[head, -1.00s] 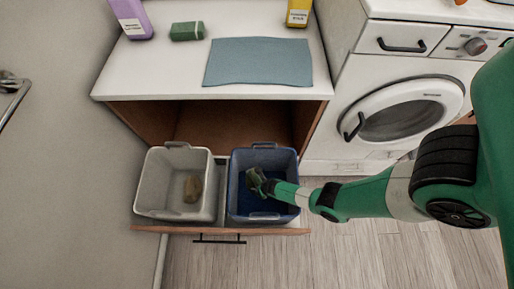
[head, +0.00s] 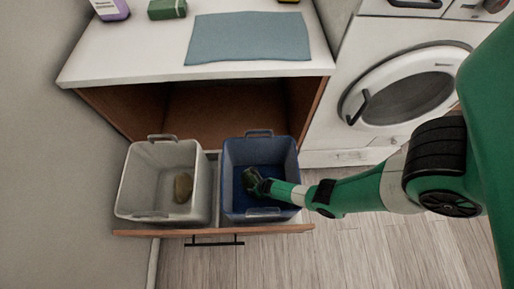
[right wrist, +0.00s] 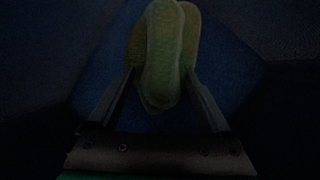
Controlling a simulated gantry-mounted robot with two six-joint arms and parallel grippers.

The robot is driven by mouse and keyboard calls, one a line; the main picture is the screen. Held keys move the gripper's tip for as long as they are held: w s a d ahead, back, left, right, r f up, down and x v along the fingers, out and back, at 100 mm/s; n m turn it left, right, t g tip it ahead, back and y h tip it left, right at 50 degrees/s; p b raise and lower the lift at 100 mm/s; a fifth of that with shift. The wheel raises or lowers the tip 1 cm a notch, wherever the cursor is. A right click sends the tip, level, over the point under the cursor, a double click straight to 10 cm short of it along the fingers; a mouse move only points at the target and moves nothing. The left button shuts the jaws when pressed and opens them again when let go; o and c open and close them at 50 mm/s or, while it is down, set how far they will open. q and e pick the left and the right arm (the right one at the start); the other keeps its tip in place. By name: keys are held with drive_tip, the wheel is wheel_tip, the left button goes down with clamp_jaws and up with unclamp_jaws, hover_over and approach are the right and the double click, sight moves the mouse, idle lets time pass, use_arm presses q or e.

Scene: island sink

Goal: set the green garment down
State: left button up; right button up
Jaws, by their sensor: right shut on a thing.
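My right gripper (head: 259,185) reaches from the right into the blue bin (head: 283,150). It is shut on the green garment (head: 250,176), a small dark green bundle. In the dark right wrist view the garment (right wrist: 163,55) is a rounded green bundle between the two fingers of the right gripper (right wrist: 161,78), with yellow-brown parts on both sides behind it. Blue bin surface shows around it. I cannot tell whether the garment touches the bin floor. My left gripper is not in view.
A grey bin (head: 140,160) with a brownish lump (head: 183,186) stands left of the blue bin, both in a pulled-out drawer (head: 150,233). Above is a white counter (head: 140,60) with a blue cloth (head: 248,38), green block (head: 167,9) and purple bottle (head: 111,9). A washing machine (head: 400,40) stands right.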

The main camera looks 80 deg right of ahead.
wheel_tip(320, 180, down, 2)
drive_tip(key=shift+f+b, duration=0.1)
drive_tip(key=shift+b, duration=0.3)
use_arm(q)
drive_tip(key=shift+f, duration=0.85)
use_arm(e)
drive_tip(key=shift+s+r, duration=0.1)
drive_tip(key=shift+r, duration=0.15)
drive_tip(key=shift+f, duration=0.15)
drive_tip(key=o, duration=1.4)
use_arm(q)
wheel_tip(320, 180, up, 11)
drive_tip(key=p, duration=1.1)
use_arm(e)
drive_tip(key=v, duration=1.2)
